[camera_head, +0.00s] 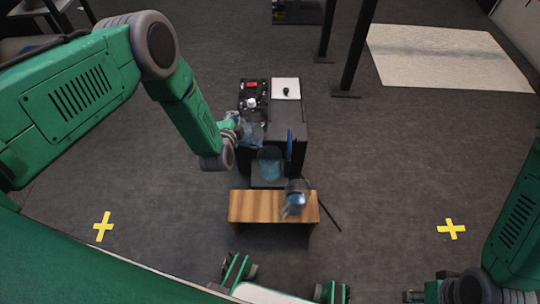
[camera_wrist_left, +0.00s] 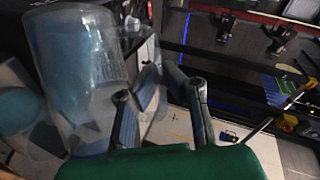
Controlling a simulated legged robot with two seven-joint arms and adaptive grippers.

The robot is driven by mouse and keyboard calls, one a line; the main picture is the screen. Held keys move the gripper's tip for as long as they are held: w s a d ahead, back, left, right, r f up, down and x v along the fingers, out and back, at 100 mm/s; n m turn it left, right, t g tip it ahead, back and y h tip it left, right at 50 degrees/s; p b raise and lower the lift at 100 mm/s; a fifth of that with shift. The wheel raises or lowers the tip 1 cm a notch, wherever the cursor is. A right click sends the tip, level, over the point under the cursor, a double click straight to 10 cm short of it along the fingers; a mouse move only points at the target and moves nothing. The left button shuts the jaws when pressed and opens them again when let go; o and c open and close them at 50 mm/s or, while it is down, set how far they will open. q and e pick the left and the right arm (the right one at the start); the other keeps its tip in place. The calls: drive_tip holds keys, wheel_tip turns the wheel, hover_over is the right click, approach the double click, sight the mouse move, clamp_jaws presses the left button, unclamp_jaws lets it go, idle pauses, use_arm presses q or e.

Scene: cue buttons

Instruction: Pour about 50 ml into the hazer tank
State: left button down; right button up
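My left gripper (camera_head: 236,122) is at the left edge of the dark cabinet. A clear jug with blue liquid (camera_head: 252,133) is at its fingers. In the left wrist view the jug (camera_wrist_left: 80,70) is large and tilted, and my left gripper (camera_wrist_left: 157,85) has its fingers around its clear handle. A clear vessel with blue liquid (camera_head: 270,163), possibly the hazer tank, stands just in front of the jug, apart from it. Another clear vessel with blue liquid (camera_head: 296,198) is at the wooden bench. A vessel with blue content (camera_wrist_left: 25,110) shows at the wrist view's left edge.
The wooden bench (camera_head: 255,206) stands in front of the dark cabinet (camera_head: 291,118). A blue upright panel (camera_head: 290,146) rises at the cabinet's right. Small items and a white sheet (camera_head: 286,84) lie on top at the back.

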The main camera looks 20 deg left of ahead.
use_arm(q)
drive_tip(key=shift+d, duration=0.25)
use_arm(e)
drive_tip(key=shift+d, duration=0.25)
use_arm(q)
drive_tip(key=shift+d, duration=0.15)
use_arm(e)
drive_tip(key=shift+d, duration=0.35)
use_arm(q)
drive_tip(key=shift+d, duration=0.1)
use_arm(e)
drive_tip(key=shift+s+d+f, duration=0.1)
drive_tip(key=shift+d, duration=0.15)
use_arm(q)
drive_tip(key=shift+m, duration=0.3)
use_arm(e)
drive_tip(key=shift+d, duration=0.1)
